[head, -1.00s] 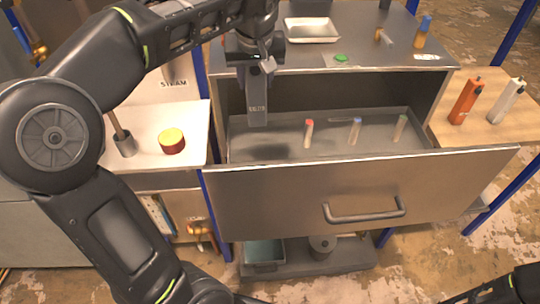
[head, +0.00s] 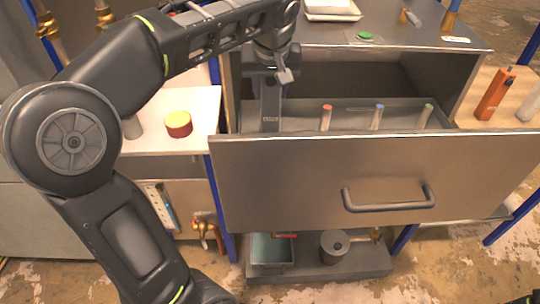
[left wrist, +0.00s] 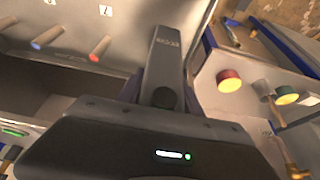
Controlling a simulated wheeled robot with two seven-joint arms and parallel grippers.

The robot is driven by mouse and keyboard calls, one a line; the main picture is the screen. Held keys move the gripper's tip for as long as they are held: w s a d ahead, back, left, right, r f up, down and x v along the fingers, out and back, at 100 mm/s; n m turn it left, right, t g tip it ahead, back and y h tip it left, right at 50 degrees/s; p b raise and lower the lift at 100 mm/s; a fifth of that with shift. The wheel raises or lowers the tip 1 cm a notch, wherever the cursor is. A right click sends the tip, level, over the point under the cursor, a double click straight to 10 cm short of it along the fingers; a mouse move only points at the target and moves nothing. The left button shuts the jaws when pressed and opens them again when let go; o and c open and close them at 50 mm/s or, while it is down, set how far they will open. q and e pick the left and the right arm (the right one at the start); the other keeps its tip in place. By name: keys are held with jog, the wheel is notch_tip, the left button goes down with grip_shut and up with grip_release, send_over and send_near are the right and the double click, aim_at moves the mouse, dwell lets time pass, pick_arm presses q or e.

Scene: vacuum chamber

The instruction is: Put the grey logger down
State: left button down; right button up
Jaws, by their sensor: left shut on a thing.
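The grey logger (head: 270,104) is a slim upright bar with small lettering. My left gripper (head: 271,76) is shut on its upper end and holds it over the left part of the open metal drawer (head: 375,180). Its lower end is near the inner side of the drawer front; I cannot tell whether it touches the drawer floor. In the left wrist view the logger (left wrist: 166,62) points away from the gripper body, and the fingertips are hidden. My right gripper is not clearly visible; only a dark bit shows at the lower right corner.
Red-capped (head: 326,118), blue-capped (head: 377,117) and green-capped (head: 425,116) vials stand in the drawer. A green button (head: 365,36) and a white tray (head: 333,10) are on the cabinet top. A red-yellow round piece (head: 178,124) is on the left bench, an orange device (head: 495,94) on the right.

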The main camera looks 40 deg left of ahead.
aim_at(270, 123)
pick_arm(q)
jog(key=shift+f, duration=3.1)
jog(key=shift+f, duration=1.95)
jog(key=shift+f, duration=0.15)
jog(key=c, duration=0.8)
grip_release()
